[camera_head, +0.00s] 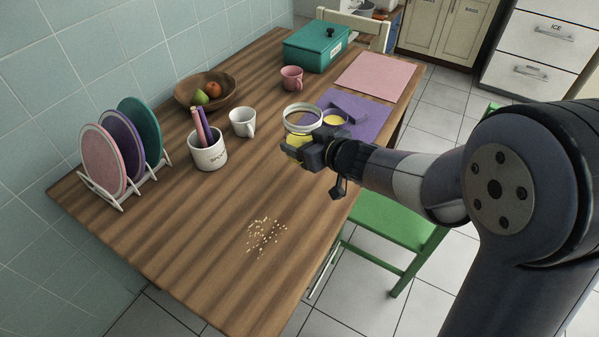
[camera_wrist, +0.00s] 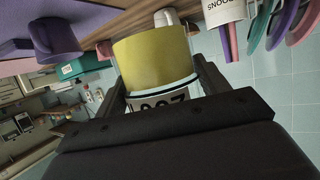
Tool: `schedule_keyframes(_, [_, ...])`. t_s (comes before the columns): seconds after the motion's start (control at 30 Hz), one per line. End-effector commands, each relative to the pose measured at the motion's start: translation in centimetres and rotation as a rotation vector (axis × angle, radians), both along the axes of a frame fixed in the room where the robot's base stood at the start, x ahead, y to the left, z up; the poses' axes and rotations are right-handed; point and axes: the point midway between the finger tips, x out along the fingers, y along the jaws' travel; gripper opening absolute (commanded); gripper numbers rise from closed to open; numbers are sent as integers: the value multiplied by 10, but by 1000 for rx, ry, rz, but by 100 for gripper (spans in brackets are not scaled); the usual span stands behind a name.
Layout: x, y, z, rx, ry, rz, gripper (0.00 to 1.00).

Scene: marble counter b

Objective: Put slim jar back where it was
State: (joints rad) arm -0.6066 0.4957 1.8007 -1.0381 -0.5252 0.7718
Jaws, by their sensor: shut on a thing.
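Scattered pale crumbs (camera_head: 266,236) lie on the bare front table. A utensil crock (camera_head: 208,156), white mug (camera_head: 243,122), fruit bowl (camera_head: 223,97) and plate rack (camera_head: 108,193) stand left.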

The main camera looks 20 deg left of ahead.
Motion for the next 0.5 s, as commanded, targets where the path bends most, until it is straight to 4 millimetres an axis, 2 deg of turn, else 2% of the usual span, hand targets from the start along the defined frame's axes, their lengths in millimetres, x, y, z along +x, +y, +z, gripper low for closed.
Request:
schedule_keyframes(0.03, [0,0,-16,-1,5,1,30])
schedule_keyframes(0.2, [0,0,-45,-1,3,-1,30])
schedule_keyframes(0.5, [0,0,-69,0,2,-2,30])
